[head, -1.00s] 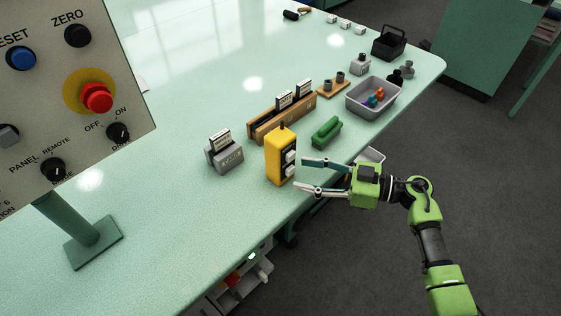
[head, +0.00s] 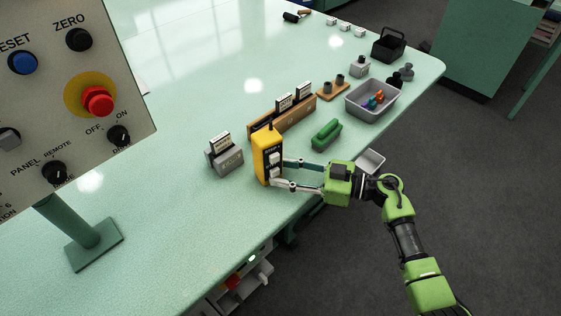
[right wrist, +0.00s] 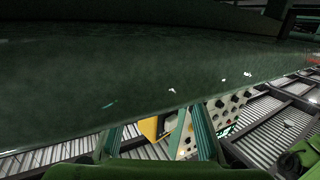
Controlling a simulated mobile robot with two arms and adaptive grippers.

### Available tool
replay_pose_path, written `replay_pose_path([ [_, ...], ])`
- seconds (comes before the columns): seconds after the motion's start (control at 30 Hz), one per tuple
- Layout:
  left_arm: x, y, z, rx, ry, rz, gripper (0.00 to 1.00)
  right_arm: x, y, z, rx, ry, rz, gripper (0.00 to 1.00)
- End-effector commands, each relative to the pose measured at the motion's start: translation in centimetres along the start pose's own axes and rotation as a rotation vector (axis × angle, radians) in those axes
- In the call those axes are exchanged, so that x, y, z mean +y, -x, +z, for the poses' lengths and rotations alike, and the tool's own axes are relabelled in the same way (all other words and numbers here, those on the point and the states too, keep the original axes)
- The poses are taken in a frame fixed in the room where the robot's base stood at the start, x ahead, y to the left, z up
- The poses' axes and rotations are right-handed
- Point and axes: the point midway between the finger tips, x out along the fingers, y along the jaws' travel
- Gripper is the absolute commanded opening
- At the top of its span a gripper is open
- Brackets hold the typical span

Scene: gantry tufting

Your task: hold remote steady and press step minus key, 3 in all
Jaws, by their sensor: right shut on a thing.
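The yellow remote (head: 258,160) stands upright near the table's front edge, its dark face with two pale keys turned toward the right. My right gripper (head: 277,173) reaches in from the right. Its fingers are shut on the remote, with the tips at the key face side. In the right wrist view a yellow part of the remote (right wrist: 150,127) shows between the fingers. Which key is the step minus key is too small to read. My left gripper is not in view.
A grey card holder (head: 226,160) stands just left of the remote. A wooden rack (head: 290,121), a green object (head: 325,135) and a grey bin (head: 360,112) lie behind and right. A control panel (head: 110,150) fills the left. The table's left middle is clear.

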Motion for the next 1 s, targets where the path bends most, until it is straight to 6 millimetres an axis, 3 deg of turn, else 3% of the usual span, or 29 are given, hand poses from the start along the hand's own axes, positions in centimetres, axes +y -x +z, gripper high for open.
replay_pose_path([
  [0.03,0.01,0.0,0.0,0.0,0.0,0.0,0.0,-0.04,-0.02,0.02,0.0,0.0,-0.001,0.18],
  [0.1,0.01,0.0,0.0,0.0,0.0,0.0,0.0,-0.04,-0.02,0.02,0.0,0.0,-0.001,0.0],
  [0.3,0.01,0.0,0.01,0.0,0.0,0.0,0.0,-0.03,-0.01,0.0,0.0,0.0,-0.001,0.01],
  [0.5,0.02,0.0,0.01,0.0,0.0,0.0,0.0,-0.02,0.0,-0.01,0.0,0.0,-0.001,0.53],
  [0.77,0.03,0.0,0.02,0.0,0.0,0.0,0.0,-0.02,0.0,-0.01,0.0,0.0,0.0,0.56],
  [0.93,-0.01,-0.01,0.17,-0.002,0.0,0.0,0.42,-0.01,0.02,0.0,0.0,0.0,0.0,0.56],
  [1.0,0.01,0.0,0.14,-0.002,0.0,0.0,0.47,0.0,0.03,0.01,0.0,0.0,0.0,0.56],
])
